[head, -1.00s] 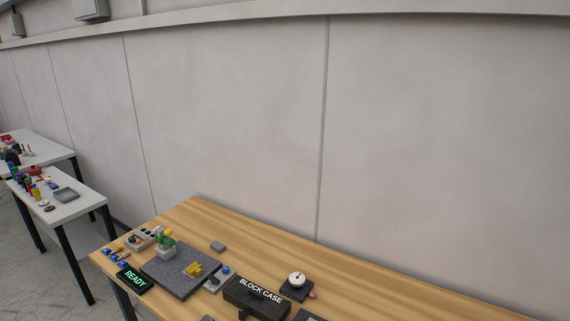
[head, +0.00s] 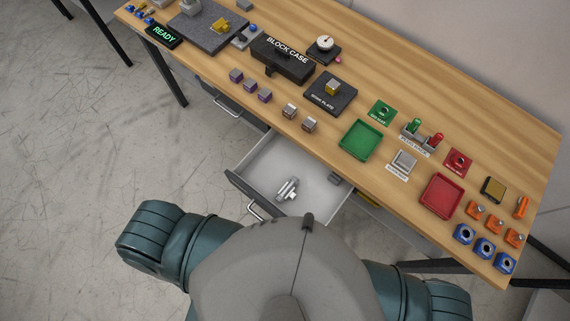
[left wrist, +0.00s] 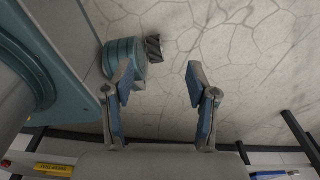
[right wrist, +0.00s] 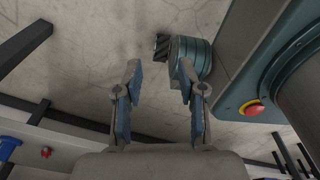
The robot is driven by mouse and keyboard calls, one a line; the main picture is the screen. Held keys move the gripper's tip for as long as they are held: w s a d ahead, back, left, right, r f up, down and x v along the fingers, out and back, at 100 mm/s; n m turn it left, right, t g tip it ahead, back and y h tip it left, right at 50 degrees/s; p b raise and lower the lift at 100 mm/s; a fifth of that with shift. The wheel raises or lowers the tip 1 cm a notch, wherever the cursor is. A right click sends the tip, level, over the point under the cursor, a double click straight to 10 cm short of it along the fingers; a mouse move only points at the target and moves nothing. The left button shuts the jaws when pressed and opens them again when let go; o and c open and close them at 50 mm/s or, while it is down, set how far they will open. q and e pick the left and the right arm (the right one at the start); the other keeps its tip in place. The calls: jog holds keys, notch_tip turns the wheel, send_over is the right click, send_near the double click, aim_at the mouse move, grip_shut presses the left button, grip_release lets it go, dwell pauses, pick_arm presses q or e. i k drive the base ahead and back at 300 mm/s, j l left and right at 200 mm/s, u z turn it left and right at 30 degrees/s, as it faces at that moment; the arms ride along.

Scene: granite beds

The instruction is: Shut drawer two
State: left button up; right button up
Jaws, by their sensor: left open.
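One drawer (head: 268,164) under the wooden table stands pulled out in the head view, with a pale inside, a dark front and a metal handle (head: 256,212). I see no number on it. A silvery metal part (head: 287,189) and a small dark grey block (head: 334,178) lie in it. My body is close to the drawer's front. My left gripper (left wrist: 158,75) is open and empty over the floor in the left wrist view. My right gripper (right wrist: 159,70) is open and empty in the right wrist view. Neither gripper shows in the head view.
Another drawer front with a handle (head: 227,108) is to the left under the table (head: 385,85). The tabletop carries a block case (head: 283,60), a green tray (head: 361,140), a red tray (head: 441,196) and several small blocks. The floor (head: 90,130) to the left is clear.

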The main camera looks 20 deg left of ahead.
aim_at(272, 163)
jog(key=k+j+u, duration=0.1)
jog(key=k+j, duration=0.15)
jog(key=k, duration=0.2)
jog(key=k+j+u, duration=0.15)
jog(key=k, duration=0.25)
jog(key=j, duration=0.1)
